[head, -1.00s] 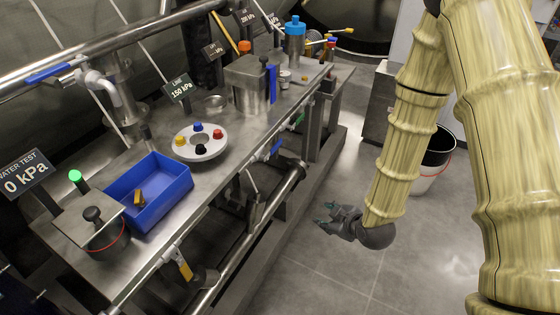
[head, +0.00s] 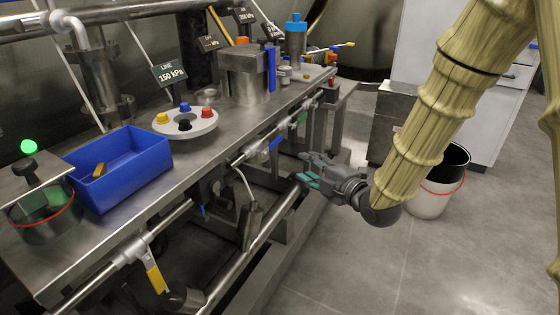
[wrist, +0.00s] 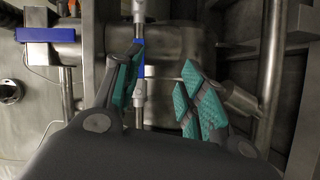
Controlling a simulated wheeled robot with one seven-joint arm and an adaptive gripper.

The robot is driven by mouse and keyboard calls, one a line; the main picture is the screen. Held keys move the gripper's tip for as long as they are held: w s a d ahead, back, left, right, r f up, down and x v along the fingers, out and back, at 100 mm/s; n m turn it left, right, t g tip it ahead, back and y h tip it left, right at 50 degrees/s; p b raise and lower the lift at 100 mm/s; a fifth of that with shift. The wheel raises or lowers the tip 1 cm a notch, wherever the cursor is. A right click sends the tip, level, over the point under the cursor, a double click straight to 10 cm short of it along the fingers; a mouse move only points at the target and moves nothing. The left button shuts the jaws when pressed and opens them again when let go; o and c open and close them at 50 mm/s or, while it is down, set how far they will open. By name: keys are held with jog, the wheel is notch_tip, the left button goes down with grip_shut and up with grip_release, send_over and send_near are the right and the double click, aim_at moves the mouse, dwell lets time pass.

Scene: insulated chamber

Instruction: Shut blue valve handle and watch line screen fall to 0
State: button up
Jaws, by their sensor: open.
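A blue valve handle (head: 276,143) sits on the pipe under the bench's front edge in the head view. My gripper (head: 306,173) is open and empty, below and right of this handle and apart from it. In the wrist view, my open gripper (wrist: 160,90) has teal fingertips either side of a vertical pipe. A blue piece (wrist: 139,42) shows on that pipe, partly behind the left finger; contact cannot be told. Another blue bar (wrist: 45,34) lies level at the upper left. The line screen (head: 169,73) on the bench reads 150 kPa.
A blue bin (head: 125,178) and a round tray with coloured knobs (head: 201,125) stand on the bench. A yellow handle (head: 156,278) and a green one (head: 302,117) hang along its front. Pipes run below.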

aim_at(278, 142)
jog(key=w+a+n+b, duration=0.1)
jog(key=w+a+b, duration=0.1)
jog(key=w, duration=0.1)
jog(key=w+a+r+n+y+b, duration=0.1)
jog(key=w+a+b, duration=0.1)
jog(key=w+a, duration=0.1)
jog(key=w+a+r+n+b, duration=0.1)
jog(key=w+a+b, duration=0.1)
jog(key=w+a, duration=0.1)
jog(key=shift+r+t+y+b, duration=0.1)
jog(key=shift+t+y+b, duration=0.2)
dwell(0.3)
jog(key=shift+c, duration=0.2)
grip_shut()
